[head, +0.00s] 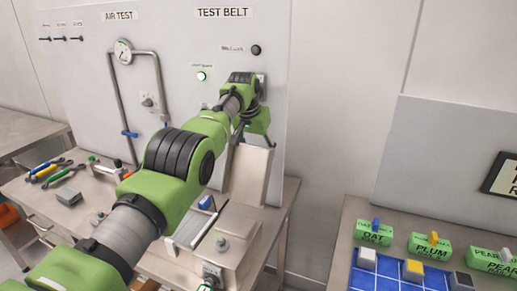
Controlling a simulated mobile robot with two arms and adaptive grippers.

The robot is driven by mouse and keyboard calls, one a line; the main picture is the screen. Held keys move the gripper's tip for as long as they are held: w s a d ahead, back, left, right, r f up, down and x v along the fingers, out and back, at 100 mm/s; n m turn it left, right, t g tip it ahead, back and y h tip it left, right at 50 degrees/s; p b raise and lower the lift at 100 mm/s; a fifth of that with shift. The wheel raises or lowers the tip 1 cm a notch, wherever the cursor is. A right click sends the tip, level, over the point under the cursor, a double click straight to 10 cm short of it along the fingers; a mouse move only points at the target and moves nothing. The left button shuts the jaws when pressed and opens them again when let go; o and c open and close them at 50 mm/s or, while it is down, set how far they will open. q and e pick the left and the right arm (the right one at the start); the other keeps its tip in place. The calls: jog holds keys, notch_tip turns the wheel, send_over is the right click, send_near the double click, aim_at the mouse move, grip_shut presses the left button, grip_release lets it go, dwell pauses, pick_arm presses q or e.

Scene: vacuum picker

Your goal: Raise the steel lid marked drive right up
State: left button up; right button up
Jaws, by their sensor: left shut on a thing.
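A plain steel plate, which looks like the steel lid (250,176), stands steeply tilted up at the back of the test belt machine (240,262). No drive marking can be read on it. My left arm reaches across the machine from the lower left. My left gripper (262,132) is at the plate's upper edge, close to the wall panel, and is shut on the lid. The arm and gripper body hide the fingertips' contact and part of the lid's left side. My right gripper is not in view.
Tools (50,171) lie on the bench at left. A second table at right holds green labelled blocks (430,246) and a blue grid tray (388,281).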

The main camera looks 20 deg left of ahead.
aim_at(252, 145)
pick_arm(q)
jog(key=shift+s+d+f, duration=0.2)
jog(key=shift+s+f, duration=0.1)
jog(key=shift+f, duration=0.4)
jog(key=o, duration=1.3)
jog(key=shift+o, duration=0.2)
jog(key=shift+r, duration=0.1)
jog(key=shift+w+a+r, duration=0.1)
jog(key=shift+r, duration=0.9)
jog(key=v, duration=1)
jog(key=shift+s+r, duration=0.1)
jog(key=shift+s, duration=0.15)
